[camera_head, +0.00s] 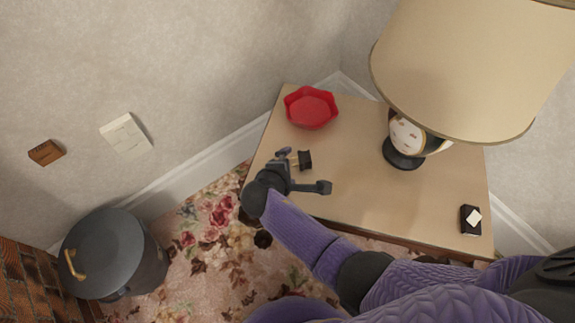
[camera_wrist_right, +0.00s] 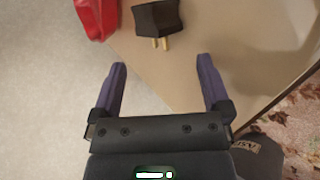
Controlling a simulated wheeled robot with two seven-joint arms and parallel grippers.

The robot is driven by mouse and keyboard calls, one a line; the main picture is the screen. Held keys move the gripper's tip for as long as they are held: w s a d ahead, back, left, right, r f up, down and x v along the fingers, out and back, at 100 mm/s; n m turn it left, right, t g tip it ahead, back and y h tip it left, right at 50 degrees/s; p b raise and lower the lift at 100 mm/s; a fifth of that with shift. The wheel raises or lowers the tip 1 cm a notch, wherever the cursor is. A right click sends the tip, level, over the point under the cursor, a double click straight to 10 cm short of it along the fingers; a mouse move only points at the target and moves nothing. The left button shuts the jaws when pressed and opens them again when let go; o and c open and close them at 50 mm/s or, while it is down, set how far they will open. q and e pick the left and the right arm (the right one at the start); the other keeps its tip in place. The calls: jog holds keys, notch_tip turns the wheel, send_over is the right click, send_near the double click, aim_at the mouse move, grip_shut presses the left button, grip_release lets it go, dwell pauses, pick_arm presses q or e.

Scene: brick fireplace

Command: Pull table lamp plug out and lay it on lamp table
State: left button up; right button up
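The dark plug (camera_head: 305,160) with brass pins lies on the lamp table (camera_head: 350,185), near its left side. In the right wrist view the plug (camera_wrist_right: 158,17) is beyond my fingertips, its two pins pointing toward me. My right gripper (camera_head: 304,171) is open and empty at the table's left part, with its fingers apart and not touching the plug. It also shows in the right wrist view (camera_wrist_right: 161,64). The table lamp (camera_head: 465,65), with a beige shade and a painted base, stands at the back right of the table. My left gripper is not in view.
A red dish (camera_head: 311,107) sits at the table's back left corner. A small black box (camera_head: 471,220) is at the right front. A white wall plate (camera_head: 126,133) and a brown one (camera_head: 45,152) are on the left wall. A dark lidded bin (camera_head: 112,255) stands below.

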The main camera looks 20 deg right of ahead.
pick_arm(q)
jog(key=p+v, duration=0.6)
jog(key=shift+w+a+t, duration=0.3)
pick_arm(e)
jog(key=v, duration=1)
